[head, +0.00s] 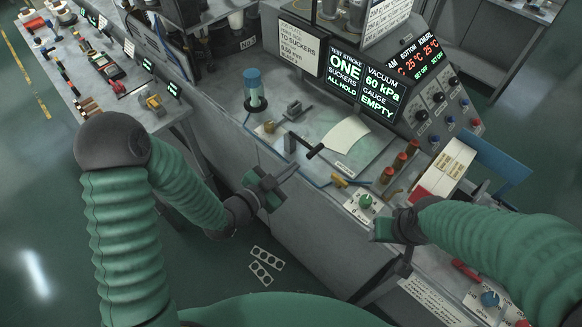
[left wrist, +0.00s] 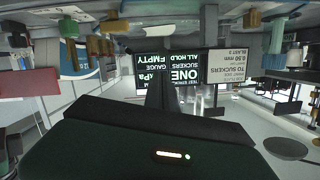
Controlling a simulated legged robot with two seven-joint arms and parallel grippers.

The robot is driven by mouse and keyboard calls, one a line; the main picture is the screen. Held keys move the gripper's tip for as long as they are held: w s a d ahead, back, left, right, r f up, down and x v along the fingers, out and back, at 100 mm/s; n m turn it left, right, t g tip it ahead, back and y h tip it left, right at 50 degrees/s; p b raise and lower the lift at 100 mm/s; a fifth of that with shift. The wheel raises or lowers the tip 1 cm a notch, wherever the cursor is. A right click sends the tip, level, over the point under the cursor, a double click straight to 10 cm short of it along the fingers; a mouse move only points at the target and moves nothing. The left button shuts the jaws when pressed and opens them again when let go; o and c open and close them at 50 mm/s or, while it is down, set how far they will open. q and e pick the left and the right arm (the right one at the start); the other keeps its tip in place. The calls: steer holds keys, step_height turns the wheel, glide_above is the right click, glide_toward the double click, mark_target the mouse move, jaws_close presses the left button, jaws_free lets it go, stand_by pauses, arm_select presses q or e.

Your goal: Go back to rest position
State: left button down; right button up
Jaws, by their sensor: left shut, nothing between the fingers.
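My left gripper (head: 290,172) is shut and empty. It is held in the air in front of the bench's near edge in the head view, left of the black-handled lever (head: 313,150). My left arm bends down from the left side to it. In the left wrist view, the dark gripper body fills the lower middle, and the scene is upside down. My right gripper (head: 385,229) is by the bench's front edge, near a green knob (head: 365,201). Its fingers do not show clearly enough to tell their state.
The bench (head: 230,135) carries a blue-topped cylinder (head: 253,88), a pale sheet (head: 346,133), red-capped posts (head: 400,161) and display panels (head: 381,88). A side table (head: 60,60) with tools stands at left. Green floor (head: 40,200) is open at left; a white perforated strip (head: 266,262) lies below.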

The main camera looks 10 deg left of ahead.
arm_select(q)
steer(key=shift+w+f, duration=0.1)
steer(key=shift+w, duration=0.1)
steer(key=s+a+f+n+g+y+b, duration=0.2)
steer(key=s+a+f+n+g+y, duration=0.15)
steer(key=a, duration=0.35)
steer(key=s+a+f+n+g+y+b, duration=0.2)
steer(key=s+a+n+g+y, duration=0.1)
steer(key=s+a+y, duration=0.25)
steer(key=s+a+r+n+g, duration=0.1)
steer(key=s+a+n+g, duration=0.1)
steer(key=s, duration=0.6)
steer(key=shift+a+n+g, duration=0.15)
steer(key=shift+n+g, duration=0.6)
steer(key=shift+n, duration=0.1)
steer(key=shift+r, duration=0.1)
